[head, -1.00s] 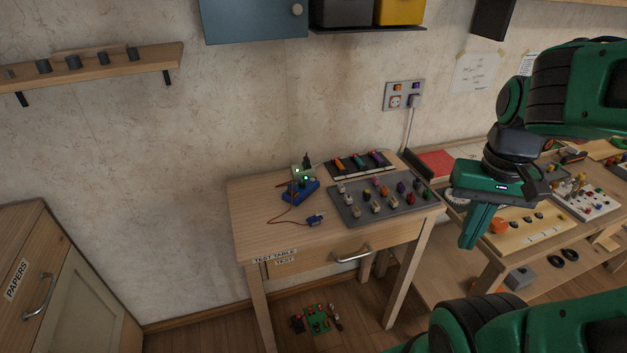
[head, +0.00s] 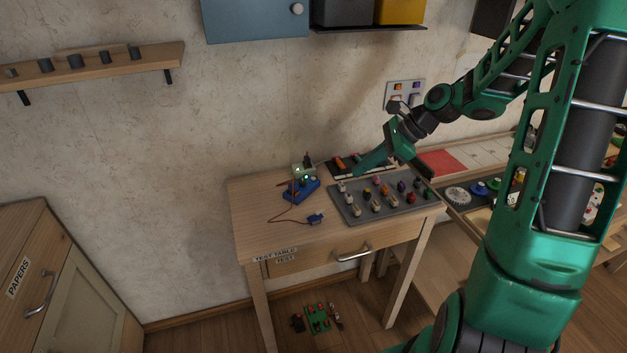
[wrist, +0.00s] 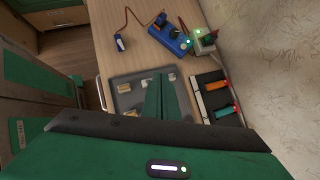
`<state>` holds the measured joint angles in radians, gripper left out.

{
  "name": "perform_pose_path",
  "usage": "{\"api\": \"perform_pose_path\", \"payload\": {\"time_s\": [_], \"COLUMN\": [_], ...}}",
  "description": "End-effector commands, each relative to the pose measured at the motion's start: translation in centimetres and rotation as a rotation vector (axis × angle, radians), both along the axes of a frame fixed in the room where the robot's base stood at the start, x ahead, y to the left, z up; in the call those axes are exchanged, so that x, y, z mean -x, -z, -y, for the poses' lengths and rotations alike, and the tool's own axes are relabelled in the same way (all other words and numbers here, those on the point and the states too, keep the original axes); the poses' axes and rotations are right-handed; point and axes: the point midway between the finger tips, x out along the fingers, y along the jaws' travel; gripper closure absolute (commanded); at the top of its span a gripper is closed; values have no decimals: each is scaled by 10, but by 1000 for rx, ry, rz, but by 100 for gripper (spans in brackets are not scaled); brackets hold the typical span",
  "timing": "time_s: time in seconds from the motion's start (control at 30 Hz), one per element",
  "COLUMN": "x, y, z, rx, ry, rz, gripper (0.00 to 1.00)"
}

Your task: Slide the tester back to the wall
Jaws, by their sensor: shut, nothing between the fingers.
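The blue device (head: 300,190), which looks like the tester, lies on the test table (head: 250,215) near its back left, with a lit green spot and a brown cable running to a small blue plug (head: 315,219). A pale box (head: 304,172) with a green light stands just behind it, nearer the wall. My gripper (head: 359,173) is shut and empty, above the back of the table, to the right of the blue device and apart from it. In the wrist view the blue device (wrist: 170,38) and pale box (wrist: 205,40) lie beyond my fingers (wrist: 162,82).
A grey board (head: 350,213) with several small pieces covers the table's right part, below my gripper. A dark rack with coloured bars (wrist: 219,98) is against the wall. The table's front left is mostly clear. A socket panel (head: 397,88) is on the wall.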

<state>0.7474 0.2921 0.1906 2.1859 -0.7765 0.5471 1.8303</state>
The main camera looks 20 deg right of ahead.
Motion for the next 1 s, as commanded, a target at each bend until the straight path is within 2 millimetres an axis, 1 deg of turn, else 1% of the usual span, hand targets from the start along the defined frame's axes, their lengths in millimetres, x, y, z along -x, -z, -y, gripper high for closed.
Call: {"api": "perform_pose_path", "payload": {"time_s": [0.03, 0.1, 0.27, 0.37, 0.47, 0.83, 1.0], "x": [-7, -13, -21, -24, -29, -52, -64], "y": [0, -2, 0, 8, 19, 68, 67], "z": [-1, -4, -10, -17, -28, -70, -91], "rx": [-45, -90, -131, -133, -132, -129, -127], "ry": [35, 70, 100, 98, 96, 96, 94], "rz": [-11, -23, -36, -37, -38, -37, -33], "gripper": [100, 100, 100, 100, 100, 100, 100]}}
